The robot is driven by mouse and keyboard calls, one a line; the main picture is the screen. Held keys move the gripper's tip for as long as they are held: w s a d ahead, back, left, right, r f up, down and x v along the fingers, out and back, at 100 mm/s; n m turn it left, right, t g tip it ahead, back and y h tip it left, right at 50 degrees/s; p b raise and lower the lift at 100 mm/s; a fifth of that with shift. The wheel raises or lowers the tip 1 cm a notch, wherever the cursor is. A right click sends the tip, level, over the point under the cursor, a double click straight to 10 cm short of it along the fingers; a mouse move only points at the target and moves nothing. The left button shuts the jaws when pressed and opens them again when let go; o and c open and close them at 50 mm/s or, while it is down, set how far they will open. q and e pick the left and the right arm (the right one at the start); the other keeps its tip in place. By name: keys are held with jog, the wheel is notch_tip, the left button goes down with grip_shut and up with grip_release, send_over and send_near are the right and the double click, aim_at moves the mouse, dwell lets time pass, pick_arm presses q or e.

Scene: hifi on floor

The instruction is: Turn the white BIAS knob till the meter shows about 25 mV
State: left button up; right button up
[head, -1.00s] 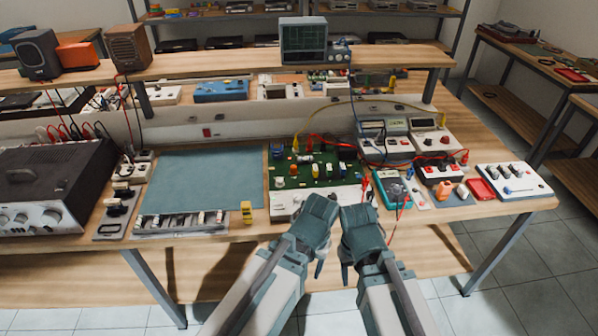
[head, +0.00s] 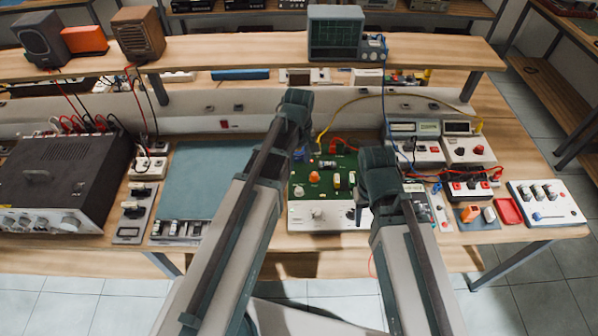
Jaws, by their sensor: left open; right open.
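A green circuit board (head: 325,165) stands on the bench with a pale front panel (head: 335,222). A light knob (head: 317,214) sits on that panel, and a small white round part (head: 298,192) sits on the board. The labels are too small to read, so I cannot tell which is BIAS. Two bench meters, one (head: 414,128) left and one (head: 457,127) right, stand behind; their readings are not legible. My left gripper (head: 299,140) is open above the board's back left. My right gripper (head: 362,205) is open by the board's right side, hiding part of it. Neither holds anything.
A blue-grey mat (head: 210,180) lies left of the board, and a large black amplifier (head: 62,175) stands further left. Red and yellow leads run behind the board. A red-and-white box (head: 470,188) and a white switch box (head: 545,203) stand right. A shelf with an oscilloscope (head: 347,35) is behind.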

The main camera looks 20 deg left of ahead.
aim_at(299, 189)
pick_arm(q)
jog(key=shift+f, duration=0.1)
notch_tip(299, 189, down, 14)
jog(key=b, duration=1.4)
jog(key=shift+r, duration=0.2)
grip_shut()
